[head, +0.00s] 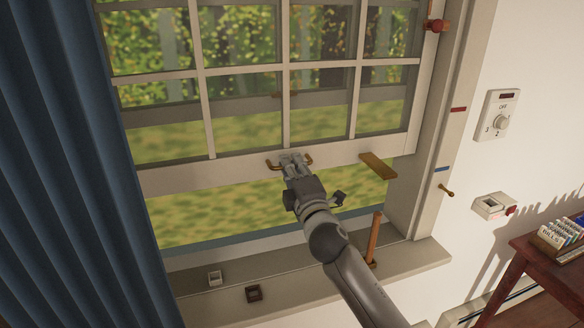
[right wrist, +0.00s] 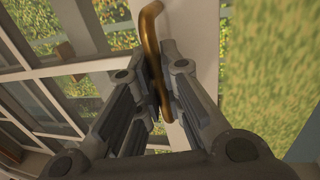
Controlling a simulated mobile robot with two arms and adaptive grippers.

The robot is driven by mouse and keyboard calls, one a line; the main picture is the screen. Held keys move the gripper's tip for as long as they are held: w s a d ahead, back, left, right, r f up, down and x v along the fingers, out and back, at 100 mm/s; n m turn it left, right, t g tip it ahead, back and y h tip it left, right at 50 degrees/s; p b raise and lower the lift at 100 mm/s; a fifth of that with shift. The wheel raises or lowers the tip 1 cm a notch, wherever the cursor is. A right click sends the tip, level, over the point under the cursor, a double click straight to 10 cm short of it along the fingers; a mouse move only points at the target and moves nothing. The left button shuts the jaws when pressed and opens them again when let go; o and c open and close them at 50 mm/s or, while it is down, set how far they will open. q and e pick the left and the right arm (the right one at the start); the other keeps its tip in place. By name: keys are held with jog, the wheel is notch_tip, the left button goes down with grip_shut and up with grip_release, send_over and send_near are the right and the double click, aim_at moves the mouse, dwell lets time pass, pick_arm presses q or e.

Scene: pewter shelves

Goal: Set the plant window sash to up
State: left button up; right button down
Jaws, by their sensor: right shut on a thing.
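The white window sash (head: 230,168) with several panes is raised part of the way, with an open gap under its bottom rail. A brass handle (head: 272,167) is fixed on that rail. My right gripper (head: 291,160) is at the middle of the handle. In the right wrist view, my right gripper (right wrist: 160,88) is shut on the brass handle (right wrist: 149,32), with a finger on each side of it. My left gripper is not in view.
A blue curtain (head: 75,150) hangs at the left. A wooden piece (head: 378,166) sticks out by the rail's right end. A dark red table (head: 530,265) stands right.

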jog(key=shift+f, duration=0.25)
jog(key=c, duration=1.6)
grip_release()
jog(key=shift+o, duration=0.2)
jog(key=shift+s, duration=0.1)
jog(key=v, duration=1.2)
